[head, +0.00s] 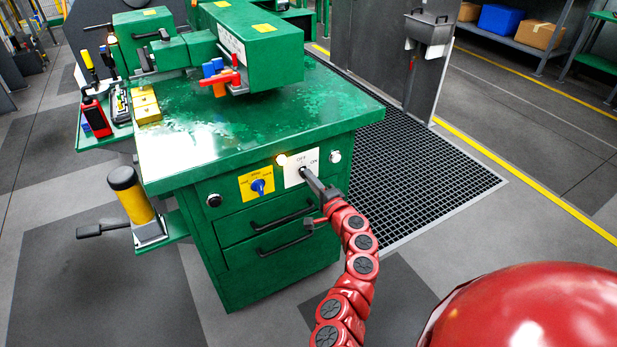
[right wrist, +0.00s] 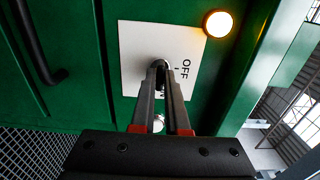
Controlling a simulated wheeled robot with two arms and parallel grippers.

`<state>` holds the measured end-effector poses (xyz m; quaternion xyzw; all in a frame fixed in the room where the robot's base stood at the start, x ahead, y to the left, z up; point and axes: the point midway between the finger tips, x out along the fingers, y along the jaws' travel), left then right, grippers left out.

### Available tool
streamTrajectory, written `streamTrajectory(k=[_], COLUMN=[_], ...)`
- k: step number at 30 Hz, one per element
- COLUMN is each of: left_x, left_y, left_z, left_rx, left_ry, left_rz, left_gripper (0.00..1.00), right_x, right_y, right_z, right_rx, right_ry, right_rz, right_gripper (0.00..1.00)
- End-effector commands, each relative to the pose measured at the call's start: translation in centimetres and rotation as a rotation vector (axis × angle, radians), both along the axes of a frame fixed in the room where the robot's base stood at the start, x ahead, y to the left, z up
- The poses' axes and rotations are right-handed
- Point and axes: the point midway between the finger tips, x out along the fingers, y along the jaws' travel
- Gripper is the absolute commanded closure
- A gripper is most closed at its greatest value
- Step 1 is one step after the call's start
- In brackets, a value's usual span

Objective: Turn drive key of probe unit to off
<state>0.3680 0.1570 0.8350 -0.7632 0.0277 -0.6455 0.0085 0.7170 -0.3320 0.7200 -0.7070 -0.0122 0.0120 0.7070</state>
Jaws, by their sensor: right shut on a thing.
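The green probe unit (head: 230,140) stands in front of me with a flat top and a front panel. A white plate (head: 291,177) marked OFF and ON is on its front; it also shows in the right wrist view (right wrist: 137,37). My right gripper (head: 305,172) reaches this plate and is shut on the drive key at its middle. In the right wrist view the fingertips (right wrist: 161,68) meet at the key, which they mostly hide, so its angle is hard to tell. The OFF print is visible beside the fingers. My left gripper is not in view.
A lit lamp (head: 282,159) is beside the plate. A blue rotary switch (head: 259,187) on a yellow plate sits to the left. Drawers with black handles (head: 285,240) are below. Floor grating (head: 430,165) lies to the right.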

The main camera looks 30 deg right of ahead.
Motion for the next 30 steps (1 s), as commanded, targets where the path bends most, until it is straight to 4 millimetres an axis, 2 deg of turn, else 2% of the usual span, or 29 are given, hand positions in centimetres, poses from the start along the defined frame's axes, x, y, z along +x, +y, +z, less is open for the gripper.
streamTrajectory(k=[9, 30], left_x=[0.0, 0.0], left_y=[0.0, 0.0], left_z=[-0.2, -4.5], left_rx=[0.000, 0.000], left_ry=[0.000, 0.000], left_rz=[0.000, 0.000], left_gripper=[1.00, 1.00], right_x=[0.0, 0.0], right_y=[0.0, 0.0], right_z=[-0.2, -0.4], right_rx=[-0.009, -0.330], right_ry=[0.002, -0.009], right_rz=[0.000, -0.001], right_gripper=[1.00, 1.00])
